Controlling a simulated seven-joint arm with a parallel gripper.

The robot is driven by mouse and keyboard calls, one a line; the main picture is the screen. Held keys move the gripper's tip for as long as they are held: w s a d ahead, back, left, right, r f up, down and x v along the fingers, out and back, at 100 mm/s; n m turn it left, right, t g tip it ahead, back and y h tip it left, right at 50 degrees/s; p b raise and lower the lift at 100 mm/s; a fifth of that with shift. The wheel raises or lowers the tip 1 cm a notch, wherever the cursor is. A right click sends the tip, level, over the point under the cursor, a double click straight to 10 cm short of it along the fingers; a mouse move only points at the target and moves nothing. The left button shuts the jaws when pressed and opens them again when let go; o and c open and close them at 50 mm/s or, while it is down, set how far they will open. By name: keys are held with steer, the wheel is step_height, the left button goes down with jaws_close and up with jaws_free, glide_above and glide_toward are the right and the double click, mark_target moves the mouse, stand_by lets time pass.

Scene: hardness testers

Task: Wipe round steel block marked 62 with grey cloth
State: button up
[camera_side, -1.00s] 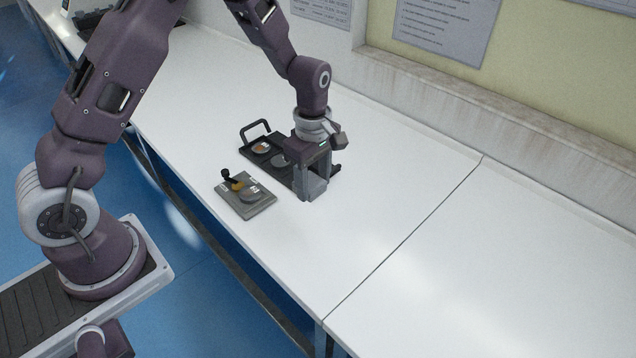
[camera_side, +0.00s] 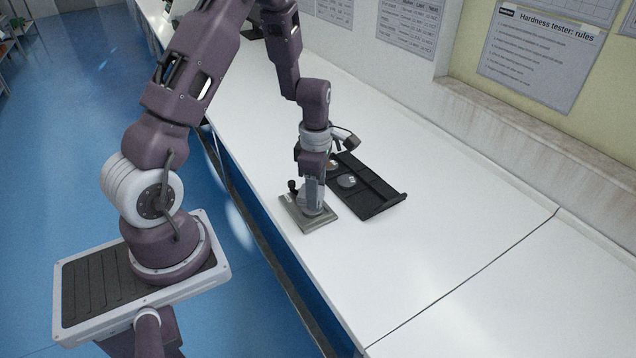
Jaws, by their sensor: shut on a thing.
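My gripper (camera_side: 312,206) points straight down over the grey plate (camera_side: 318,222) near the front edge of the bench. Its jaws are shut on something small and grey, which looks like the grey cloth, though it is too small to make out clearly. A round pale steel block shows on the plate in the earlier picture; now my fingers mostly hide it, and its number cannot be read. The fingertips are at or just above the block; I cannot tell whether they touch.
A black tray (camera_side: 378,207) lies just right of the plate. A grey disc (camera_side: 347,181) sits in it, and its near-right compartments look empty. A black knob (camera_side: 293,186) stands at the plate's left. The white bench (camera_side: 450,240) is clear to the right.

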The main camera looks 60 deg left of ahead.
mark_target(315, 213)
steer(key=shift+f, duration=1.95)
steer(key=shift+w+a+f, duration=0.1)
steer(key=shift+a+f, duration=0.4)
steer(key=shift+f, duration=0.15)
steer(key=shift+c, duration=1.3)
steer(key=shift+a, duration=1.5)
steer(key=shift+d, duration=2)
steer(key=shift+r, duration=4.1)
